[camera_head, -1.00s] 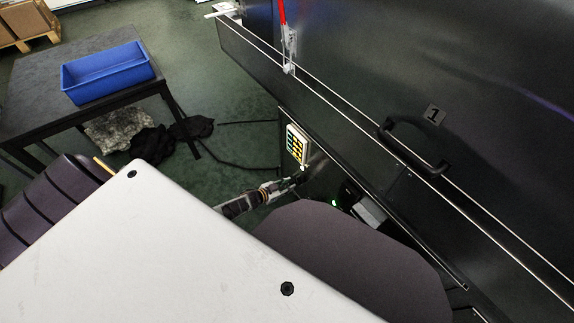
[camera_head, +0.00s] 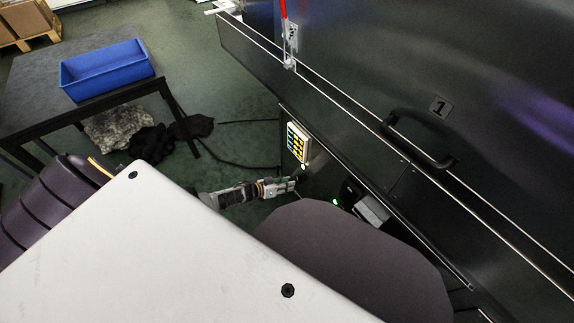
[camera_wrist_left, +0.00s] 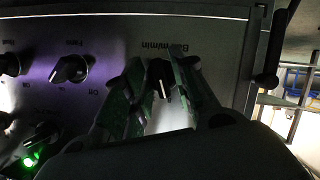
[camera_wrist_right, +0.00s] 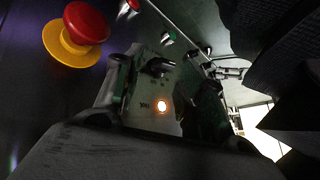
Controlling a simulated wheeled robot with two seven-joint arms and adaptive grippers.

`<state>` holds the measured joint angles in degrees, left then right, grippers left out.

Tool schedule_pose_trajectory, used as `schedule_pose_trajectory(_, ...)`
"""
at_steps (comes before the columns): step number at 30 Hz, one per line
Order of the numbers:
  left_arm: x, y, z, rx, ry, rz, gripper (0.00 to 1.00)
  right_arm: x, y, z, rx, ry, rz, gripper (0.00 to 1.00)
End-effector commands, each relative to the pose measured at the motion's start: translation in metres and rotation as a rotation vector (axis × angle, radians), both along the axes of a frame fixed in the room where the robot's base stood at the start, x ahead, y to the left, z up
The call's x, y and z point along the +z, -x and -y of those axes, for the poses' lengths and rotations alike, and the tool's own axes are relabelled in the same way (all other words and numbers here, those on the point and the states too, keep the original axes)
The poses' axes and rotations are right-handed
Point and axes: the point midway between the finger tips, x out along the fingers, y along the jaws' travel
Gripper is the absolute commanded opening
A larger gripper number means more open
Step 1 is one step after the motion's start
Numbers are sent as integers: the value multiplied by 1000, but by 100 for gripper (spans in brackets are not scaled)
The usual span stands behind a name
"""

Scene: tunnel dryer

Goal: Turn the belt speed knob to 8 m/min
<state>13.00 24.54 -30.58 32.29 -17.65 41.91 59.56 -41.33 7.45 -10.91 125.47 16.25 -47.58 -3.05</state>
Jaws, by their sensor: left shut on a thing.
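The belt speed knob (camera_wrist_left: 161,78) is dark with a pale pointer, under an upside-down "Belt m/min" label in the left wrist view. Its pointer aims down in that picture; the scale marks are hidden or too dark to read. My left gripper (camera_wrist_left: 163,100) is shut on this knob, a finger on each side. In the head view the left gripper (camera_head: 291,186) is at the dark machine's lower side. My right gripper (camera_wrist_right: 160,100) shows only in its own wrist view, fingers apart and empty, facing a panel with a dark knob (camera_wrist_right: 158,67) and a glowing lamp (camera_wrist_right: 162,105).
More knobs (camera_wrist_left: 70,69) and a green light (camera_wrist_left: 31,159) sit beside the belt knob. A red mushroom button (camera_wrist_right: 86,22) with a yellow collar is near my right gripper. A blue bin (camera_head: 107,82) stands left.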

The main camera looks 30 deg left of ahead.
Motion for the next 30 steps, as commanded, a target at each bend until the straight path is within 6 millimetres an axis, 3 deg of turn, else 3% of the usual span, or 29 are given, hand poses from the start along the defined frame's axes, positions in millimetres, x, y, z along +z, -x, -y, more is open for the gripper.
schedule_pose_trajectory(13, 2, -2, 0, 2, 10, 0, 3, 0, 0, -1, -2, -4, 1, 40)
schedule_pose_trajectory(14, 2, -2, 0, 2, 10, 0, 29, 0, 0, -1, -2, -4, 1, 40)
schedule_pose_trajectory(15, 2, -2, 0, 2, 10, 0, 33, 0, 0, -1, -2, -4, 1, 40)
schedule_pose_trajectory(30, 1, 2, -2, 1, 8, -3, 33, -1, 1, -2, -3, -5, -3, 40)
